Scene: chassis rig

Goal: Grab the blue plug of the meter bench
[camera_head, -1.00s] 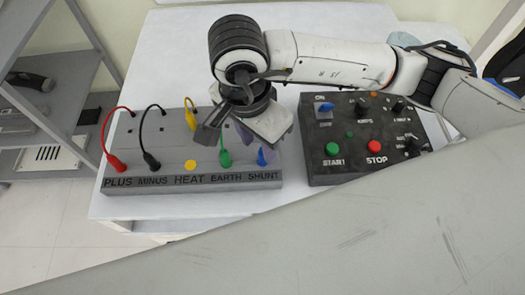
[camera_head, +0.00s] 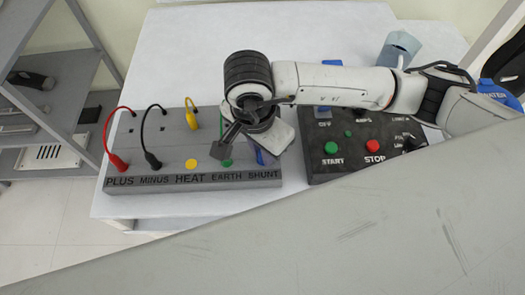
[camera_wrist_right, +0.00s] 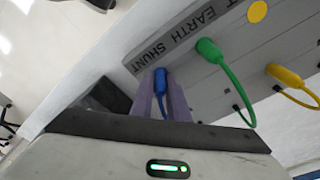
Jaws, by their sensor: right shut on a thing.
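The meter bench (camera_head: 120,187) is a grey box with labels PLUS, MINUS, HEAT, EARTH and SHUNT. The blue plug (camera_wrist_right: 160,80) stands at the SHUNT position, with its blue cable running back between my fingers. In the head view the blue plug (camera_head: 260,157) is mostly hidden by my right gripper. My right gripper (camera_wrist_right: 161,92) has its purple fingers on both sides of the blue plug and is shut on it. In the head view my right gripper (camera_head: 266,152) is over the right end of the bench, partly hidden by its wrist. My left gripper is not in view.
The green plug (camera_wrist_right: 208,50) is close beside my right gripper. Red (camera_head: 117,163), black (camera_head: 152,161) and yellow (camera_head: 191,120) plugs are farther left. A dark control box (camera_head: 320,172) with START and STOP buttons stands to the right. Grey shelves (camera_head: 60,70) are at the left.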

